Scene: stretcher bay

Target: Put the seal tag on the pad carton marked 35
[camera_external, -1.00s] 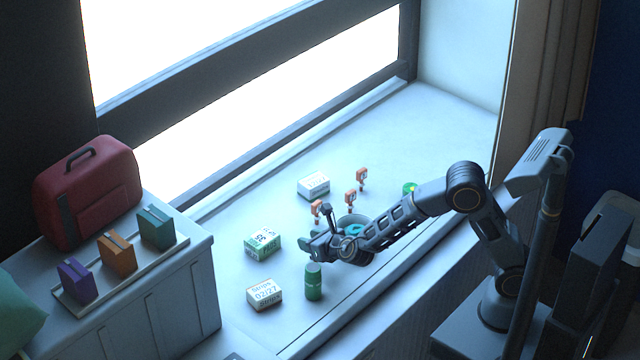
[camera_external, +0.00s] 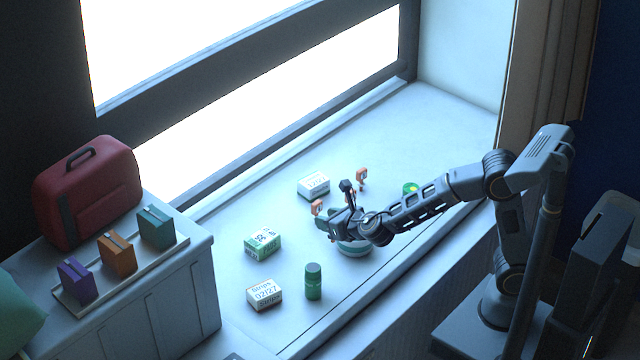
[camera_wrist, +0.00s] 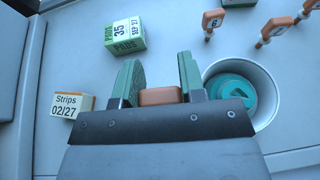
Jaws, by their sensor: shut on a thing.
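The pad carton marked 35 (camera_external: 262,244), white and green, stands on the sill left of my gripper. In the wrist view the carton (camera_wrist: 124,34) shows "35" and "PADS" ahead and to the left. My gripper (camera_external: 334,226) is above the sill by the bowl, apart from the carton. In the wrist view its green-padded fingers (camera_wrist: 160,78) are shut on a small orange block, which looks like the seal tag (camera_wrist: 160,96). The fingers and palm hide the tag's lower part.
A strips carton (camera_external: 265,294) and a green bottle (camera_external: 313,282) stand at the front. A pale bowl (camera_wrist: 263,112) holding something teal is right of my fingers. Orange numbered tags (camera_wrist: 213,20) stand beyond it. A white carton (camera_external: 313,186) is farther back. Sill around carton 35 is clear.

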